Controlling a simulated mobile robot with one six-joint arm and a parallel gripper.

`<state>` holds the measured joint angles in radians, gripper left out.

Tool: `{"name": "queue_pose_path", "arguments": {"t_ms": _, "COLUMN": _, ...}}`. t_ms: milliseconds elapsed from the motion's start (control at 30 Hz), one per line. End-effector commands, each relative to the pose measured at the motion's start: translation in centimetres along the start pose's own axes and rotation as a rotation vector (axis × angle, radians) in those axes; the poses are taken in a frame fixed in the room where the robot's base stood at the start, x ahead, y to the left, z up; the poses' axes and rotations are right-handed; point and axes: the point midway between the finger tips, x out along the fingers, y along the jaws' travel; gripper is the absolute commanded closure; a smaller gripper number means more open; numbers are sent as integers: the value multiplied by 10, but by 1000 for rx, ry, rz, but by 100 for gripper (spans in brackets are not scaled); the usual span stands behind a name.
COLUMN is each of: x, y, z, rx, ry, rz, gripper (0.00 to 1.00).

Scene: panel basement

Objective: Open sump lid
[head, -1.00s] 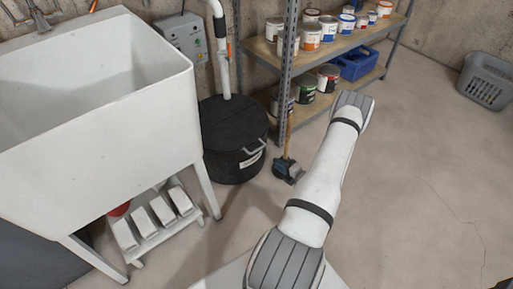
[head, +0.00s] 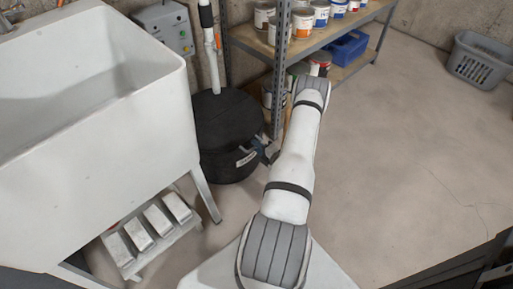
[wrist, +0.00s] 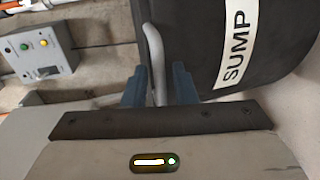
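The sump is a round black drum with a black lid (head: 228,118) between the white sink and the shelf. A white pipe comes up from the lid's back, and the lid looks shut. In the wrist view the black sump side (wrist: 208,40) carries a white label (wrist: 237,45) reading SUMP. A grey bar handle (wrist: 155,55) stands beside it. My gripper (wrist: 160,84) has its two blue fingers apart, one on each side of the handle, with small gaps showing. In the head view my gripper (head: 265,152) is at the sump's front right, partly hidden by my arm.
A white sink (head: 100,140) stands close on the left, with a low rack (head: 150,235) of pale blocks below. A metal shelf (head: 330,48) with paint cans stands behind my arm. A grey control box (head: 165,28) is on the wall.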

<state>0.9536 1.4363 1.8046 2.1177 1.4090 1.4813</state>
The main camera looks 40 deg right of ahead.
Motion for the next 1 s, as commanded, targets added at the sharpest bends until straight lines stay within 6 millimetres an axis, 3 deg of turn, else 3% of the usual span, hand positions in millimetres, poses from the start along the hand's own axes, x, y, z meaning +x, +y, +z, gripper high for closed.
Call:
{"name": "queue_pose_path", "arguments": {"t_ms": 367, "x": 10, "y": 0, "z": 1, "rx": 0, "ry": -3, "rz": 1, "gripper": 75}}
{"name": "queue_pose_path", "arguments": {"t_ms": 700, "x": 9, "y": 0, "z": 2, "rx": 0, "ry": -4, "rz": 1, "gripper": 100}}
{"name": "queue_pose_path", "arguments": {"t_ms": 1000, "x": 9, "y": 0, "z": 2, "rx": 1, "ry": -4, "rz": 1, "gripper": 100}}
